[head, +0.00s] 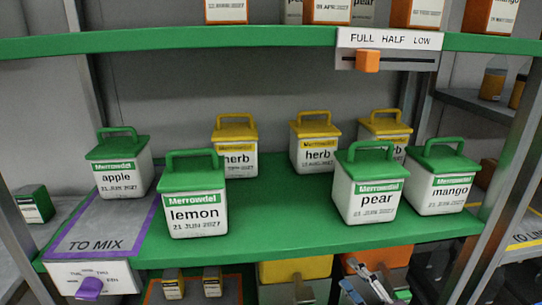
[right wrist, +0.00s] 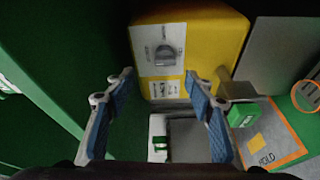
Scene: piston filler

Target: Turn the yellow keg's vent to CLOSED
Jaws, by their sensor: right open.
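The yellow keg (right wrist: 215,35) fills the upper middle of the right wrist view, with a pale label plate on its face. A grey vent knob (right wrist: 165,55) sits on that plate; its small lettering and setting are too blurred to read. My right gripper (right wrist: 158,84) is open and empty, its two blue-padded fingers apart, below and in front of the knob and not touching it. In the head view the yellow keg (head: 295,269) shows partly under the green shelf. My right gripper (head: 370,288) is at the bottom edge, in front of an orange container. My left gripper is not seen.
The green shelf (head: 270,235) above carries several lidded tubs, including lemon (head: 195,205) and pear (head: 368,195). A purple slider (head: 89,288) hangs at its front left. In the wrist view a green box (right wrist: 242,115) stands right of my fingers.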

